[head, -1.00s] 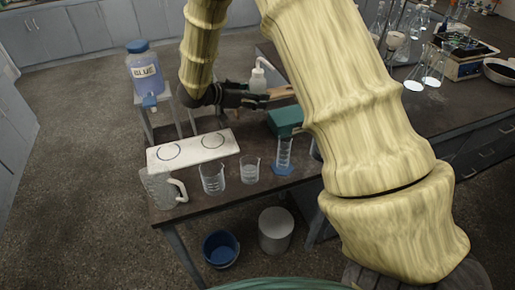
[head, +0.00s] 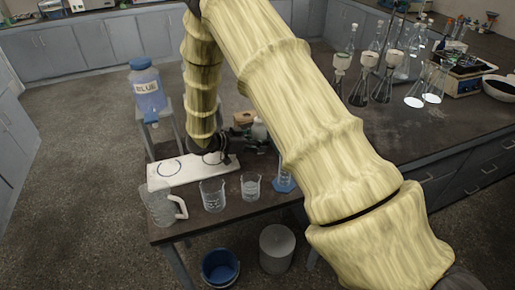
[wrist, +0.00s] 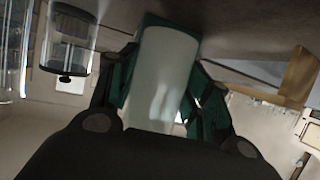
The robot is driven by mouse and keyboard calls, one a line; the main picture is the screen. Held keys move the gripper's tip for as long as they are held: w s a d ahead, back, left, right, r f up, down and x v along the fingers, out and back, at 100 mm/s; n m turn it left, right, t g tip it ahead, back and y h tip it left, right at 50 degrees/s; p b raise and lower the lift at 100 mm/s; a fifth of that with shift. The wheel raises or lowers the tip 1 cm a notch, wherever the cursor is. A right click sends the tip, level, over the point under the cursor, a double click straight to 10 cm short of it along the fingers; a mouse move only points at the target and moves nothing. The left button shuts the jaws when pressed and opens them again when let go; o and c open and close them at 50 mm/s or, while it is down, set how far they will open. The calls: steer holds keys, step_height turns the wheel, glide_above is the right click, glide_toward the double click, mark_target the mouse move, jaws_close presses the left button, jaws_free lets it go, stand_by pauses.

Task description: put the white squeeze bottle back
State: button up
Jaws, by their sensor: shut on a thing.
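The white squeeze bottle (head: 259,130) shows partly in the head view, beside my forearm and just beyond my gripper (head: 245,141). In the wrist view the pale bottle body (wrist: 162,75) sits between the two teal finger pads of my gripper (wrist: 160,98), which is shut on it. The bottle's nozzle is hidden behind my arm in the head view. Whether its base touches the table (head: 225,222) cannot be told.
A pitcher (head: 158,205), two beakers (head: 212,195) and a blue-footed cylinder (head: 284,184) stand along the front. A brown block (head: 242,118) is behind. My arm hides the table's right side.

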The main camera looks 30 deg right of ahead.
steer(key=shift+f+p, duration=0.3)
steer(key=shift+f, duration=1.55)
steer(key=o, duration=0.6)
steer(key=shift+f, duration=0.1)
steer(key=b+v, duration=0.2)
steer(key=v, duration=1)
steer(key=shift+a, duration=0.1)
